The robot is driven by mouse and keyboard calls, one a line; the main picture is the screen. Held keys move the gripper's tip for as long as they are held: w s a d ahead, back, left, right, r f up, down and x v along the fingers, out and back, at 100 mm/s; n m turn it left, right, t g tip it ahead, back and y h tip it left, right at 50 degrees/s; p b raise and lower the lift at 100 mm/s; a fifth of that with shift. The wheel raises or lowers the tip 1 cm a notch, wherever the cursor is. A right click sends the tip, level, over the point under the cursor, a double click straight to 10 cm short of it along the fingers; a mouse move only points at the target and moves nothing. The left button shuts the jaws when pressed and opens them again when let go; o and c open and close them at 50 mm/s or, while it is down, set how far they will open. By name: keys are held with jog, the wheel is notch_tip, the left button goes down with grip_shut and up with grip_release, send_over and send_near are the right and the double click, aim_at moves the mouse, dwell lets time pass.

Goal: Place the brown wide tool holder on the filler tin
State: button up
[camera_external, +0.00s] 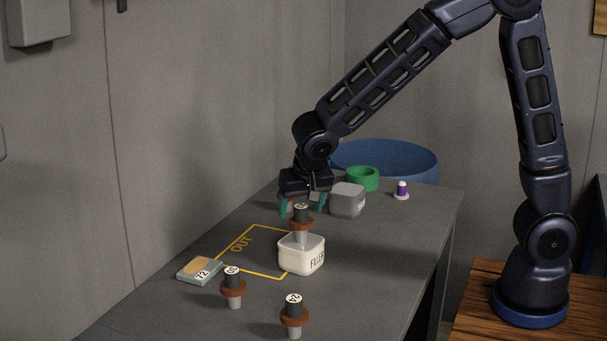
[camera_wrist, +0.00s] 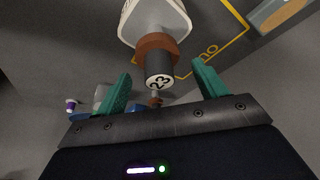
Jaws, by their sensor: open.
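My gripper (camera_external: 302,203) is just above and open, with teal fingers apart on either side of the holder's black end. In the wrist view the holder's brown collar (camera_wrist: 157,43) and black end marked 23 show between the open fingers (camera_wrist: 161,72), with the tin (camera_wrist: 150,12) beyond. I see no finger clearly touching the holder.
Two more brown-collared holders (camera_external: 233,285) (camera_external: 294,314) stand at the front. A flat box marked 72 (camera_external: 199,271) lies left of the outline (camera_external: 262,275). A grey tin (camera_external: 346,202), green ring (camera_external: 362,178), purple-topped item (camera_external: 402,190) and blue tub (camera_external: 410,160) are behind.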

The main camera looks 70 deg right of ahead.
jog(key=v, duration=1.1)
jog(key=s+d+r+n+y, duration=0.1)
jog(key=s+d+r+n, duration=0.15)
jog(key=s+d, duration=0.35)
jog(key=s+d+r+n, duration=0.2)
jog(key=s+d+r, duration=0.2)
jog(key=s, duration=0.4)
jog(key=s+d+n+y, duration=0.1)
jog(key=s+n, duration=0.1)
jog(key=s, duration=0.5)
jog(key=s+d+n+t+y, duration=0.1)
jog(key=s+d+n, duration=0.1)
jog(key=s, duration=0.5)
jog(key=shift+s+d, duration=0.3)
jog(key=shift+s, duration=0.05)
